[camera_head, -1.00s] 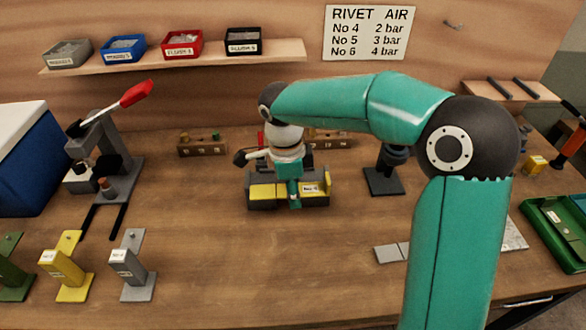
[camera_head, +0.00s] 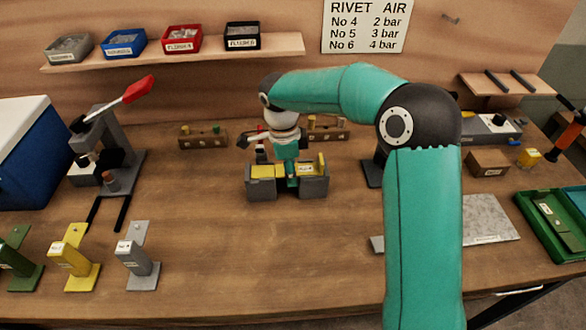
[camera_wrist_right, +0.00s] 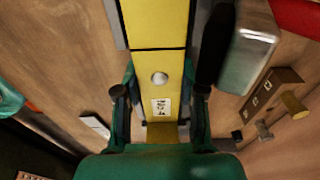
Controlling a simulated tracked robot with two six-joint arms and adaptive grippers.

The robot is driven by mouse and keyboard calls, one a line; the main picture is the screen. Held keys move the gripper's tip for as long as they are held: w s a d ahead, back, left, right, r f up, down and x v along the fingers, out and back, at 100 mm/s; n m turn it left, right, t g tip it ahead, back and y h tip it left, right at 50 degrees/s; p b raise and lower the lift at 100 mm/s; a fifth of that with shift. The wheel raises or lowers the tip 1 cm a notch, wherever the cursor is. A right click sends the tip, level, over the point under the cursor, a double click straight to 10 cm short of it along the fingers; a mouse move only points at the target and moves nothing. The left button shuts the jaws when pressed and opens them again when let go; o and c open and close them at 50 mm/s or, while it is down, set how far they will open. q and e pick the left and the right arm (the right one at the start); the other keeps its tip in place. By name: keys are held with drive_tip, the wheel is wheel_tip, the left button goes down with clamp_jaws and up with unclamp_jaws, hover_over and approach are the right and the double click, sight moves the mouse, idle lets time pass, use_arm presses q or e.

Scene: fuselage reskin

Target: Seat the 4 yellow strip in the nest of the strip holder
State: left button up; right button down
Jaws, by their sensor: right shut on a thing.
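The strip holder (camera_head: 262,189) is a grey block on the middle of the bench, with yellow along its top. My right gripper (camera_head: 291,182) is over its middle, pointing down. It is shut on the 4 yellow strip (camera_head: 306,168), which has a white label and an upturned right end. In the right wrist view the labelled strip (camera_wrist_right: 160,88) with a silver stud lies between my fingers. A dark line parts it from another yellow surface (camera_wrist_right: 154,22) between grey walls. Whether the strip is fully down in the nest is hidden. My left gripper is not in view.
A lever press (camera_head: 110,160) and yellow, green and grey stands are at left. Small wooden blocks (camera_head: 203,137) with pegs stand behind the holder. A grey plate (camera_head: 490,220) and green tray (camera_head: 550,225) are at right. The bench in front of the holder is clear.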

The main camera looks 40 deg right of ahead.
drive_tip(key=shift+f, duration=0.25)
drive_tip(key=c, duration=0.7)
unclamp_jaws()
drive_tip(key=shift+r, duration=0.1)
drive_tip(key=r, duration=0.8)
drive_tip(key=a+r, duration=0.1)
drive_tip(key=r, duration=0.3)
drive_tip(key=shift+w+r+p, duration=0.25)
drive_tip(key=shift+w+p, duration=0.05)
